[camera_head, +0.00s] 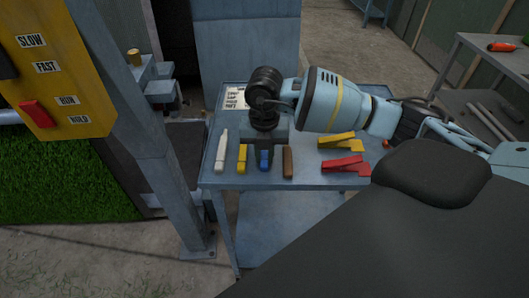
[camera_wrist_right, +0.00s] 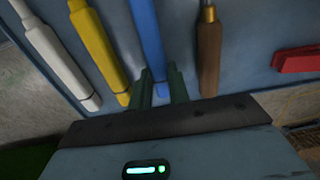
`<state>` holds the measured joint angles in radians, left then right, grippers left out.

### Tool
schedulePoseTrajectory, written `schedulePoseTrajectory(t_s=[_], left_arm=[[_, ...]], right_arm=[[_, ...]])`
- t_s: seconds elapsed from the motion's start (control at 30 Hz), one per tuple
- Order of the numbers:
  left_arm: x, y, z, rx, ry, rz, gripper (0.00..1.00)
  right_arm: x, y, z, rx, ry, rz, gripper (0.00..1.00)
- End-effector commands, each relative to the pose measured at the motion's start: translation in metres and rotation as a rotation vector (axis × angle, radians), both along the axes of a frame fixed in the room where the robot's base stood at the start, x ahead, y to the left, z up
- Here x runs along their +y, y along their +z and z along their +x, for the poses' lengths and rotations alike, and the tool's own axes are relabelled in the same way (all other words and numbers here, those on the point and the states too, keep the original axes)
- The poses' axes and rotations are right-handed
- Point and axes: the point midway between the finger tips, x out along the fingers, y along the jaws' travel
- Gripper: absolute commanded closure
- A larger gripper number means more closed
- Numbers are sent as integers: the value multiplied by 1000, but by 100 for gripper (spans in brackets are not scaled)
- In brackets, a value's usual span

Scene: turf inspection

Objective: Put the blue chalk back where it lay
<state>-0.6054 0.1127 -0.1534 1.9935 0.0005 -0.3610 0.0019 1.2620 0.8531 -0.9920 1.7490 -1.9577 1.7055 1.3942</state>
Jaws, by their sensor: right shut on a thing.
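The blue chalk (camera_head: 264,159) is a straight stick between the yellow stick and the brown one on the blue cart top. It also shows in the right wrist view (camera_wrist_right: 147,35), running up from my fingers. My right gripper (camera_head: 265,140) points down over the cart and is shut on the blue chalk; its two dark green fingers (camera_wrist_right: 160,88) stand on either side of it in the right wrist view. I cannot tell whether the chalk touches the cart top. My left gripper is not in view.
A white stick (camera_head: 220,152), a yellow stick (camera_head: 242,158) and a brown tool (camera_head: 287,162) lie in a row on the cart top (camera_head: 308,179). Yellow (camera_head: 340,140) and red clips (camera_head: 345,166) lie right. A post (camera_head: 150,150) and yellow control panel (camera_head: 45,70) stand left.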

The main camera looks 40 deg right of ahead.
Motion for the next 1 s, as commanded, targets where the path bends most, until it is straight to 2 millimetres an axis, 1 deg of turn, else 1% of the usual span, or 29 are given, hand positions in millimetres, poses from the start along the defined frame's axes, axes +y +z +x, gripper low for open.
schedulePoseTrajectory(t_s=[0.33,0.37,0.5,0.53,0.83,0.93,1.0], left_arm=[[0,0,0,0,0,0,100],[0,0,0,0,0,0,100],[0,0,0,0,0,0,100],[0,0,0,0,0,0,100],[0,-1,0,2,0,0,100],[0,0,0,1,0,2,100],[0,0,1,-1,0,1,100]], right_arm=[[0,-3,0,-1,0,1,100],[0,-4,0,-1,0,1,81],[0,-3,0,-1,0,0,62],[0,-3,0,-1,0,0,60],[0,-1,1,-3,0,0,60],[0,6,1,-4,0,1,60],[0,15,1,-6,0,2,60]])
